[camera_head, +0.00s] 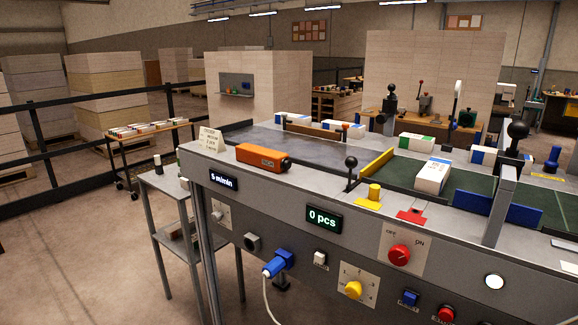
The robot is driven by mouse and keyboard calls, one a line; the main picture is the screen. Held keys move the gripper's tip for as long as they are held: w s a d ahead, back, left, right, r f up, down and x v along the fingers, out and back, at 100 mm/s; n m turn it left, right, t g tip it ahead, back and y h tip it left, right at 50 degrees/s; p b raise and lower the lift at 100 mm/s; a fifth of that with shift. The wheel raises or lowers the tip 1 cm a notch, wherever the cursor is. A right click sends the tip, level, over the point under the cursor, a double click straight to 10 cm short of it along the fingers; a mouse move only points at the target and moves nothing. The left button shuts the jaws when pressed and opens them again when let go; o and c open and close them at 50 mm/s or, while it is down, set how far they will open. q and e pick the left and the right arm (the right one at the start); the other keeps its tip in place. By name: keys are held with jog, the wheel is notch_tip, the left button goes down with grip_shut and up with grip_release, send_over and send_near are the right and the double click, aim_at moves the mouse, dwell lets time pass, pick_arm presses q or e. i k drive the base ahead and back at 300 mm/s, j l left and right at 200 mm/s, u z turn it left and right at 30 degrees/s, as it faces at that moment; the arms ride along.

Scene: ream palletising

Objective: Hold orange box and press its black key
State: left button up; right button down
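The orange box (258,156) lies on its long side near the front left edge of the machine top (310,178). It has a small dark label on its front face near the right end. A dark round part (286,163) shows at its right end; I cannot tell whether this is the black key. Neither of my grippers is in view, and nothing touches the box.
A white card (211,140) stands left of the box. Several wrapped reams lie farther back. A blue plug with cable (275,266) juts from the front panel.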

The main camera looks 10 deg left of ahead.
aim_at(287, 164)
jog(key=i+j+z, duration=0.25)
jog(key=j, duration=0.35)
jog(key=i+j+z, duration=0.15)
jog(key=i+j, duration=0.15)
jog(key=i+j+z, duration=0.15)
jog(key=j, duration=0.25)
jog(key=i+j+z, duration=0.1)
jog(key=j, duration=0.25)
jog(key=i+j+z, duration=0.15)
jog(key=j, duration=0.2)
jog(key=j+z, duration=0.1)
jog(key=j, duration=0.3)
jog(key=j+z, duration=0.1)
jog(key=k+j, duration=0.15)
jog(key=i, duration=0.25)
